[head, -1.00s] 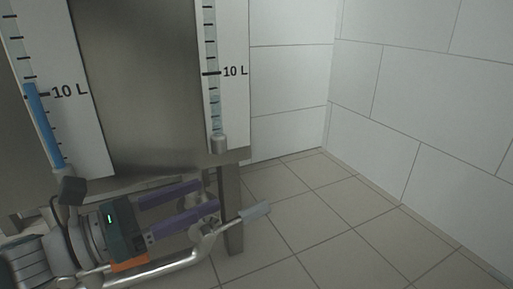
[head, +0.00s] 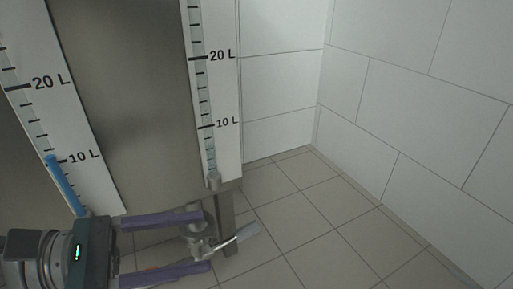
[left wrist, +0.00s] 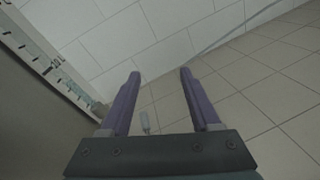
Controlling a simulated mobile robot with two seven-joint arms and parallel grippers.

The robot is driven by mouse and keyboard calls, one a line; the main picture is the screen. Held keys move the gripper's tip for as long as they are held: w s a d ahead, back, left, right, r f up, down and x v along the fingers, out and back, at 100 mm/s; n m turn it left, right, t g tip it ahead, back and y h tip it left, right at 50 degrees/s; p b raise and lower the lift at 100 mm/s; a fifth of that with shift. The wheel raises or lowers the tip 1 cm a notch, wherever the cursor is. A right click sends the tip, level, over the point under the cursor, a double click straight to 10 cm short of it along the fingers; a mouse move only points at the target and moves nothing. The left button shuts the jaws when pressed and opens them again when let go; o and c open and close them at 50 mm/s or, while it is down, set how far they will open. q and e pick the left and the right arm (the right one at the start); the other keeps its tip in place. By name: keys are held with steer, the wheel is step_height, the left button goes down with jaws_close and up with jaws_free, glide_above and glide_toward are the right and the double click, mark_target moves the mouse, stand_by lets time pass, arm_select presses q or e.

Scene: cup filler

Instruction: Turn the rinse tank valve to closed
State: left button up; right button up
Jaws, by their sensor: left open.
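A metal valve (head: 197,226) sits under the tank near its right-hand leg, below the right gauge. Its lever ends in a light grey grip (head: 244,234) that points right and slightly up. My left gripper (head: 207,241) is open, with its two purple fingers coming from the left. In the head view the fingertips lie above and below the valve's left side; I cannot tell whether they touch it. In the left wrist view, the grey grip (left wrist: 145,122) shows between the open fingers (left wrist: 160,74), closer to the left one. My right gripper is not in view.
The steel tank (head: 130,95) carries a left gauge (head: 85,150) with blue liquid near 10 L and a right gauge (head: 225,90) without blue liquid. A tank leg (head: 228,215) stands close behind the valve. The tiled floor (head: 330,220) to the right is clear, up to a white wall.

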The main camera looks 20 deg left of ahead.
arm_select(q)
steer(key=s+d+r+m+g+p, duration=0.2)
steer(key=d+r+m+p, duration=0.1)
steer(key=r+p, duration=0.1)
steer(key=shift+s+d+r+m+g+h, duration=0.2)
steer(key=shift+d+r+m+g+h, duration=0.1)
steer(key=shift+r+m, duration=0.1)
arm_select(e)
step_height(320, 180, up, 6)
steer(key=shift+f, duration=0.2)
